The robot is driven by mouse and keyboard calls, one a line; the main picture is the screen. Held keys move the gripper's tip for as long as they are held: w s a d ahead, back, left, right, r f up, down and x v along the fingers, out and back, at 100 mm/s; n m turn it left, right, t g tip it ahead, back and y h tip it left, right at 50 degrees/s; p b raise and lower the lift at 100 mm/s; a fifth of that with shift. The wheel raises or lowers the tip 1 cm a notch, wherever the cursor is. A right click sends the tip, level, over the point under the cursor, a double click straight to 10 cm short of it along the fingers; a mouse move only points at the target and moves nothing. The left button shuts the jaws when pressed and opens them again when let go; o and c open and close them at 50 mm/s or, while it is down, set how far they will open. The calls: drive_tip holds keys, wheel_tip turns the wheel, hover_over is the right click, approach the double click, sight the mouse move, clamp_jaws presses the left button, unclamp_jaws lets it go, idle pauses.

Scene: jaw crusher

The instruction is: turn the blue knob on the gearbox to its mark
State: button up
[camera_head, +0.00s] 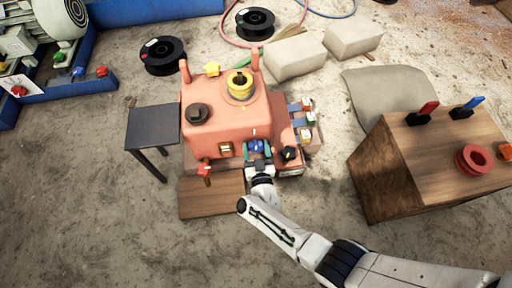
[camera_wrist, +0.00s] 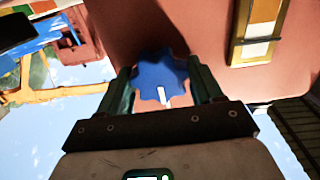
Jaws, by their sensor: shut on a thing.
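The salmon-pink gearbox (camera_head: 215,120) stands in the middle of the head view. The blue knob (camera_head: 256,144) is on its front face. In the wrist view the lobed blue knob (camera_wrist: 158,72) shows a white pointer line aimed at the picture's bottom edge. My gripper (camera_head: 257,149) is shut on the knob, with one teal finger on each side, as the wrist view (camera_wrist: 160,80) also shows. A small pale mark (camera_head: 254,133) seems to sit just above the knob in the head view. I cannot tell the pointer's alignment with it.
A red valve handle (camera_head: 205,169) and a black knob (camera_head: 289,153) flank the blue knob. A gauge window (camera_wrist: 257,35) is near it. A dark side table (camera_head: 153,126) stands left, a wooden crate (camera_head: 430,150) right. A wooden board (camera_head: 211,196) lies in front.

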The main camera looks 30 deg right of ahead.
drive_tip(key=shift+f, duration=0.15)
drive_tip(key=o, duration=1)
drive_tip(key=shift+c, duration=0.2)
drive_tip(key=shift+s, duration=0.1)
drive_tip(key=p+v, duration=0.3)
drive_tip(key=v, duration=0.7)
drive_tip(key=shift+s, duration=0.3)
drive_tip(key=shift+a, duration=0.1)
